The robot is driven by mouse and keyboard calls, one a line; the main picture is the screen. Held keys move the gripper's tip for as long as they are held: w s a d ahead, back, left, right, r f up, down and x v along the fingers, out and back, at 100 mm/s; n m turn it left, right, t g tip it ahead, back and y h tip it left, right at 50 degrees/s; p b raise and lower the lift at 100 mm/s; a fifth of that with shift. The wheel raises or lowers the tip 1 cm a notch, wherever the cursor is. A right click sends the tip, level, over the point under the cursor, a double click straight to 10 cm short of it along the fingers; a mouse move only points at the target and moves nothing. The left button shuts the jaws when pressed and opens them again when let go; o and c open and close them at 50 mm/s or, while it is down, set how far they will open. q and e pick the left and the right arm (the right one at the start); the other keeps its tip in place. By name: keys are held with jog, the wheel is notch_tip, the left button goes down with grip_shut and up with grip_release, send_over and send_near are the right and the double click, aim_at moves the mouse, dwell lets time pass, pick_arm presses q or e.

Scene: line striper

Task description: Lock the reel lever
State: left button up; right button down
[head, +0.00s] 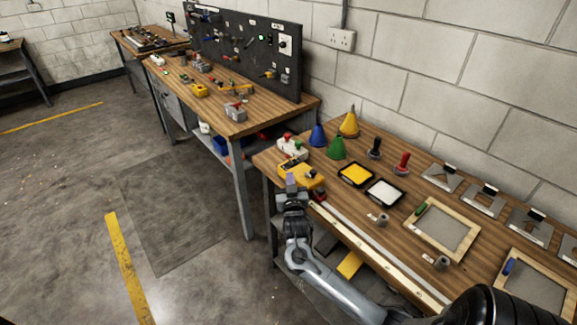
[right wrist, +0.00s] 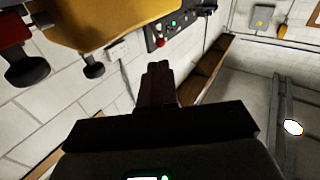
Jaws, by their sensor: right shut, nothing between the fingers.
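A yellow case (head: 300,177), which looks like the reel, sits at the near left corner of the right bench. In the right wrist view the gripper's fingers (right wrist: 158,75) are together and empty, and a large yellow body (right wrist: 105,18) is close at the upper left. Whether they touch is unclear. My left gripper is not in view.
A control box (head: 292,148) with red and green buttons stands behind the case. Blue, green and yellow cones (head: 348,124), pads (head: 384,192), stamps (head: 402,164) and wooden frames (head: 442,228) fill the bench. A pale rail (head: 370,250) runs along its front.

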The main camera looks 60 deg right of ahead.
aim_at(288, 157)
jog(key=x, duration=0.5)
jog(key=shift+w+d+b, duration=0.15)
jog(key=shift+d+b, duration=0.15)
jog(key=shift+b, duration=0.05)
jog(key=shift+x, duration=0.95)
jog(key=shift+r+m+p, duration=0.2)
jog(key=shift+m+p, duration=0.2)
jog(key=shift+p, duration=0.15)
